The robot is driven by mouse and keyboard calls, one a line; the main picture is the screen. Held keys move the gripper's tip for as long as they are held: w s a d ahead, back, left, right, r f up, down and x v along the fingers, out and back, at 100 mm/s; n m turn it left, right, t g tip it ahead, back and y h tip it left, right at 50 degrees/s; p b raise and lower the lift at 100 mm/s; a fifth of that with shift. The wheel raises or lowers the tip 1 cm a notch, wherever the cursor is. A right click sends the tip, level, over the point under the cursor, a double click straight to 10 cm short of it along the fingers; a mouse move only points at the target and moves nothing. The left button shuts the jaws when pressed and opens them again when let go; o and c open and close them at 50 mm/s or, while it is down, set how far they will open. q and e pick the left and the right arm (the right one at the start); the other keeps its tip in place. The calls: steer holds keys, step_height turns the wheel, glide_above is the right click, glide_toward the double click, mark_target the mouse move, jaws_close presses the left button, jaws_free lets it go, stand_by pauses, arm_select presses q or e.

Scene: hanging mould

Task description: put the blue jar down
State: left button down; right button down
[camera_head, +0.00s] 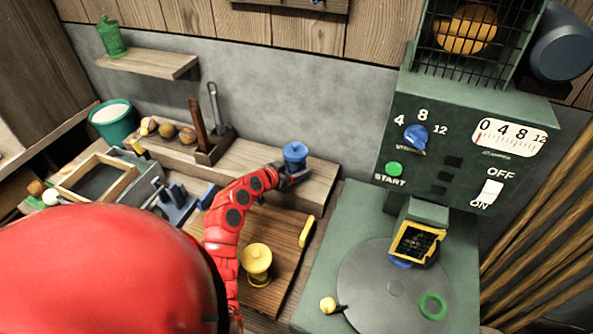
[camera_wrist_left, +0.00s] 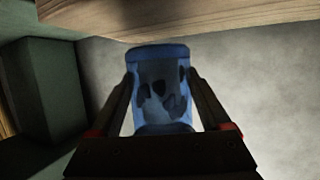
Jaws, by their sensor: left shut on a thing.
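The blue jar (camera_head: 295,153) is upright with its lid on, at the wooden ledge (camera_head: 325,172) along the back wall. My left gripper (camera_head: 291,174) comes in from the left and is shut on the jar. In the left wrist view the blue jar (camera_wrist_left: 160,85) sits between the two dark fingers, with dark patches on its side. I cannot tell whether its base touches the ledge. My right gripper is not in view.
A green machine (camera_head: 440,140) with a round plate stands at the right. A tool holder (camera_head: 215,148) and a green bucket (camera_head: 112,122) are on the left. A green jar (camera_head: 111,38) stands on a wall shelf (camera_head: 150,63).

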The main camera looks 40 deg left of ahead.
arm_select(q)
steer(key=shift+w+a, duration=0.1)
steer(key=shift+w, duration=0.4)
steer(key=shift+w+f, duration=0.15)
steer(key=shift+f, duration=0.3)
step_height(320, 180, down, 3)
steer(key=shift+r+p, duration=0.15)
steer(key=shift+p, duration=0.3)
jaws_free()
